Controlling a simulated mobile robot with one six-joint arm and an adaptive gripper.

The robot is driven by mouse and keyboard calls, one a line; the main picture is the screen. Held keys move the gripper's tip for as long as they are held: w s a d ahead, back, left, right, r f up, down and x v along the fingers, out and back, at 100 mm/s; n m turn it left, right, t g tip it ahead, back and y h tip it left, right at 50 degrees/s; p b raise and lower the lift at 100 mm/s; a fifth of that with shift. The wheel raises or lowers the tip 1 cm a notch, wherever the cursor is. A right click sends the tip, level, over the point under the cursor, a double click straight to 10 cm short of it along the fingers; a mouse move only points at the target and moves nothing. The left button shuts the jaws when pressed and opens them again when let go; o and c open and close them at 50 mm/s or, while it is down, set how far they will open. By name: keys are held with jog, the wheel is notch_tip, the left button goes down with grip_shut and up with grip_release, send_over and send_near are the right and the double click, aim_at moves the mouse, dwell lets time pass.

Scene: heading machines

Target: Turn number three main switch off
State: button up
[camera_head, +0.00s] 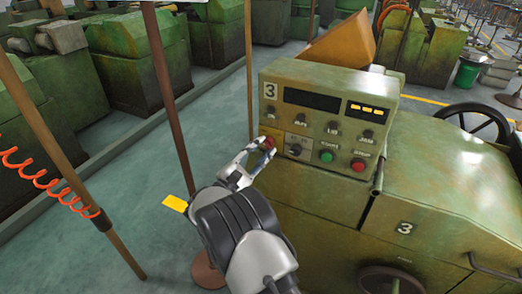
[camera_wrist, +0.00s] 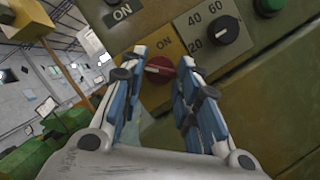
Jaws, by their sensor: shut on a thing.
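The number three machine has a green control panel (camera_head: 320,99) with a "3" at its upper left. Its main switch, a red knob (camera_head: 268,142) on a yellow plate, is at the panel's lower left. In the wrist view the red knob (camera_wrist: 160,70) lies between my fingers, with an "ON" label above it. My gripper (camera_head: 261,148) reaches the knob from the lower left and is shut on it. In the wrist view my gripper (camera_wrist: 162,75) has one finger on each side of the knob. The fingers partly hide the plate, and I cannot tell the knob's setting clearly.
A black dial (camera_wrist: 223,30) marked with numbers sits right of the switch. A green button (camera_head: 327,156) and a red button (camera_head: 358,165) are further right. A brown post (camera_head: 170,110) stands left of my arm, and an orange coiled hose (camera_head: 45,178) hangs further left.

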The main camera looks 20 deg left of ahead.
jog(key=o, duration=1.1)
jog(key=shift+c, duration=0.2)
jog(key=shift+s, duration=0.1)
jog(key=v, duration=1.1)
jog(key=shift+s+a, duration=0.15)
jog(key=shift+s, duration=0.2)
jog(key=shift+f, duration=0.15)
